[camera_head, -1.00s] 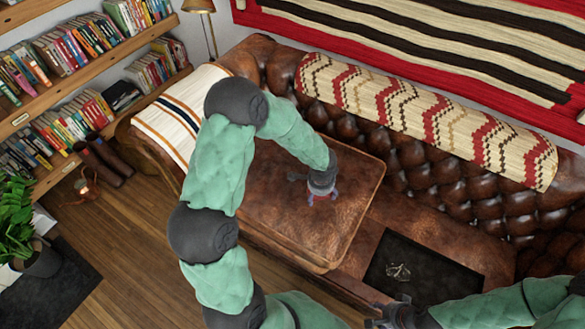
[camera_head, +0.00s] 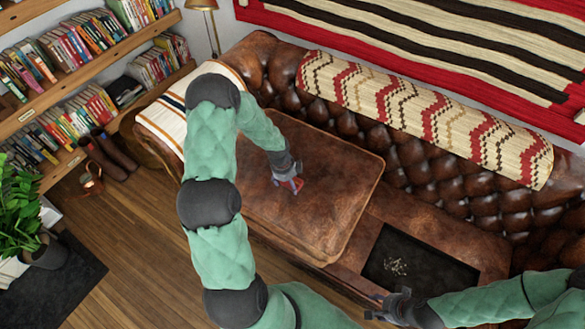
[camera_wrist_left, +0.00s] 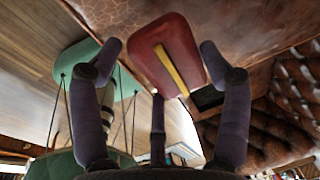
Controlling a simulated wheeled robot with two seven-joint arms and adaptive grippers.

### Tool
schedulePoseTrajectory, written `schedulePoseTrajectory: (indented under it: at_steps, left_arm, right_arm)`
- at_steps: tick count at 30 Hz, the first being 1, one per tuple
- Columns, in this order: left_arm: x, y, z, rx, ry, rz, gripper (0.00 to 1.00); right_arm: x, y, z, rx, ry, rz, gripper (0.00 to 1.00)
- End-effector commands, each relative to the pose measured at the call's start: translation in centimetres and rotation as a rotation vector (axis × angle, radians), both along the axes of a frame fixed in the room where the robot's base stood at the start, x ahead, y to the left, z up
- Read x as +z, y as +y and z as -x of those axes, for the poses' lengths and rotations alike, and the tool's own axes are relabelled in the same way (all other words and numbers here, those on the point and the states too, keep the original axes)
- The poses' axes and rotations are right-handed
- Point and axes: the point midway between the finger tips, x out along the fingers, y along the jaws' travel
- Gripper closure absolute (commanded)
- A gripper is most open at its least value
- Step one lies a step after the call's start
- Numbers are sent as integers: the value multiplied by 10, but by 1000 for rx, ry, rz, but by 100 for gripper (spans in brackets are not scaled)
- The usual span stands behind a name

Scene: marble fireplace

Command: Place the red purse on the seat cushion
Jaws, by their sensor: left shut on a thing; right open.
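The brown leather seat cushion (camera_head: 330,208) lies on the sofa in the middle of the head view. My left gripper (camera_head: 289,183) is over the cushion, left of its middle, shut on the small red purse (camera_head: 294,186). I cannot tell whether the purse touches the cushion. My right gripper (camera_head: 380,307) is open and empty at the lower edge, in front of the sofa.
A dark square panel (camera_head: 420,262) with a pale small item (camera_head: 395,266) lies right of the cushion. A patterned rolled blanket (camera_head: 430,115) rests along the sofa back. A striped cloth (camera_head: 165,125) covers the left armrest. Bookshelves and a plant (camera_head: 18,215) stand left.

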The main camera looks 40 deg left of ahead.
Motion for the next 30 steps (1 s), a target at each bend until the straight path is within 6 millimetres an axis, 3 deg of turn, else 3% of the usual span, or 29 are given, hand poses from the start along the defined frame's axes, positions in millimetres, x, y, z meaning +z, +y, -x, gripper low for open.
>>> schedulePoseTrajectory:
  at_steps: [14, 18, 24, 30]
  left_arm:
    - [-44, 74, -51, -2, -1, 0, 57]
    - [-68, 90, -62, -2, 0, 1, 57]
    - [-90, 106, -74, -3, 0, 0, 57]
    - [-96, 111, -78, -3, 0, 0, 57]
  right_arm:
    - [-22, 0, 0, 0, 0, 0, 54]
    - [-31, 0, 0, 0, 0, 0, 54]
    - [-39, 0, 0, 0, 0, 0, 54]
    - [-41, 0, 0, 0, 0, 0, 54]
